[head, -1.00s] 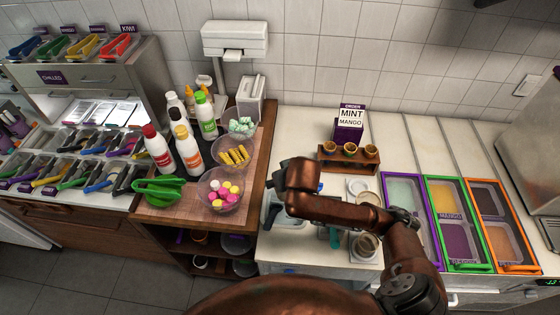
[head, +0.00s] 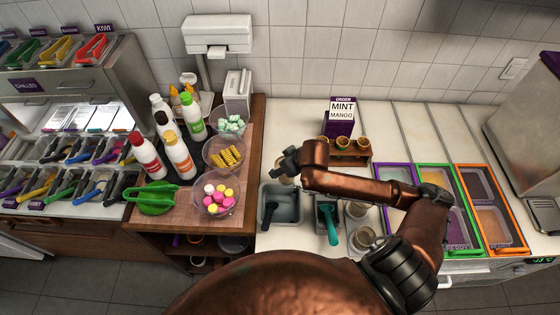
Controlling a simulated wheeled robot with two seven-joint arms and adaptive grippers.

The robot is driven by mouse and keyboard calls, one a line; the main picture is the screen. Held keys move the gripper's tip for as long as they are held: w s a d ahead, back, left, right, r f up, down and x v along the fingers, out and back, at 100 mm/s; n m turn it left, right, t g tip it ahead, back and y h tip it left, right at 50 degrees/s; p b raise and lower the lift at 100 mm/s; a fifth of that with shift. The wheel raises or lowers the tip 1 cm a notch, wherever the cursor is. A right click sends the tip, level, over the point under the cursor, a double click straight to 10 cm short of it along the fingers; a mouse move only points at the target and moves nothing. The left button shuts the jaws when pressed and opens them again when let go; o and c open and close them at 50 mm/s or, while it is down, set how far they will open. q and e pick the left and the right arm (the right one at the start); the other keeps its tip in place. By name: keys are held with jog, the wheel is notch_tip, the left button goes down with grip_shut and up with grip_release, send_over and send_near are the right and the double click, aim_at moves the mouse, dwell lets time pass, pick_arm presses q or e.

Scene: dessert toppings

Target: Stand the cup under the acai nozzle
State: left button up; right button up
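My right arm reaches in from the right, and its dark gripper (head: 284,163) is over the counter, left of the small wooden rack. A pale round thing (head: 286,181) shows just below the gripper; I cannot tell whether the gripper holds it, as the fingers are small and partly hidden. Round, cup-like containers (head: 357,208) stand on the counter below my forearm, with another one (head: 365,236) nearer the front. A steel machine (head: 522,115) with a tray (head: 546,210) at its foot is cut off at the right edge. I cannot make out an acai nozzle. My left gripper is out of view.
Grey tubs hold a black scoop (head: 270,212) and a teal scoop (head: 331,225). The rack (head: 348,153) holds small cups before an order sign (head: 341,116). Purple, green and orange framed bins (head: 484,222) lie right. Bottles (head: 179,155) and topping bowls (head: 214,196) stand left.

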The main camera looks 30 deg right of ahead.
jog(key=w+d+f, duration=0.1)
jog(key=w+f, duration=0.2)
jog(key=w+d+f, duration=0.2)
jog(key=w, duration=0.2)
jog(key=w+d+f, duration=0.2)
jog(key=w+f, duration=0.1)
jog(key=w, duration=0.1)
jog(key=shift+d+f, duration=0.15)
jog(key=shift+f, duration=0.15)
jog(key=shift+w+d+f+b, duration=0.1)
jog(key=shift+w+f+b, duration=0.1)
jog(key=shift+f+b, duration=0.15)
notch_tip(320, 180, down, 3)
jog(key=shift+w+f, duration=0.1)
jog(key=shift+f, duration=0.1)
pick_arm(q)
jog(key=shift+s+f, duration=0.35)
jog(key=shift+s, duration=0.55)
pick_arm(e)
jog(key=o, duration=1.1)
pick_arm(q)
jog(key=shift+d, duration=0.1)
pick_arm(e)
jog(key=shift+o, duration=0.2)
